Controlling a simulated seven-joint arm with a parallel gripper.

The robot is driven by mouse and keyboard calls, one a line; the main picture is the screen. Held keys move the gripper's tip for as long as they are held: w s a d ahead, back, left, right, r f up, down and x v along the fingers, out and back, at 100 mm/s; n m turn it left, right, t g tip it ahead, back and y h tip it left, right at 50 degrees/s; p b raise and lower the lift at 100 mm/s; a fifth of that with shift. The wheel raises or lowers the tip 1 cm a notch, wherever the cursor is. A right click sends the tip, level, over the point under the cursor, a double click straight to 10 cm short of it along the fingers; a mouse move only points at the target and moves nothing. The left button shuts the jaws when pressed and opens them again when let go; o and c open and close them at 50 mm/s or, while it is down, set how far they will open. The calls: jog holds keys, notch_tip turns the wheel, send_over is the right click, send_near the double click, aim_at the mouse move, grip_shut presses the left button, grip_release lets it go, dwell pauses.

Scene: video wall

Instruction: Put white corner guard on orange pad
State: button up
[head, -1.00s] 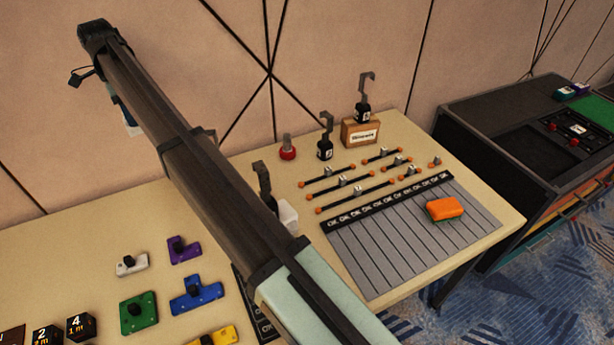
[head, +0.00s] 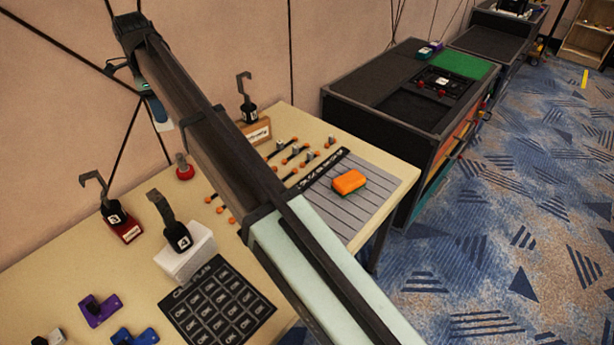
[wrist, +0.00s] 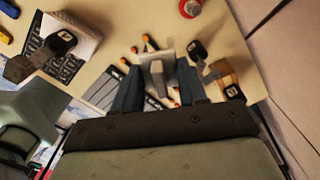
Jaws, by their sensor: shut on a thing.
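My gripper (wrist: 157,80) is shut on a pale, angled piece that looks like the white corner guard (wrist: 158,65), held between the two blue fingers. In the head view the pale piece (head: 161,119) hangs below the far end of my arm, near the wall side of the table. An orange pad-like block (head: 349,181) with a green underside lies on the grey striped panel at the table's right end. The gripper is apart from it, to its upper left. In the wrist view I cannot make out the orange block.
Hooks stand on a white block (head: 184,258), a red block (head: 121,227) and a wooden block (head: 258,131). A red knob-like thing (head: 184,171) and slider rails are nearby. A black keypad mat (head: 217,304) lies in front. A dark cabinet (head: 385,85) stands to the right.

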jog(key=w+d+m, duration=0.3)
jog(key=d, duration=1.1)
jog(key=m, duration=0.9)
send_over(350, 179)
notch_tip(350, 179, down, 10)
jog(key=shift+f, duration=6)
jog(key=shift+f, duration=0.1)
jog(key=o, duration=1)
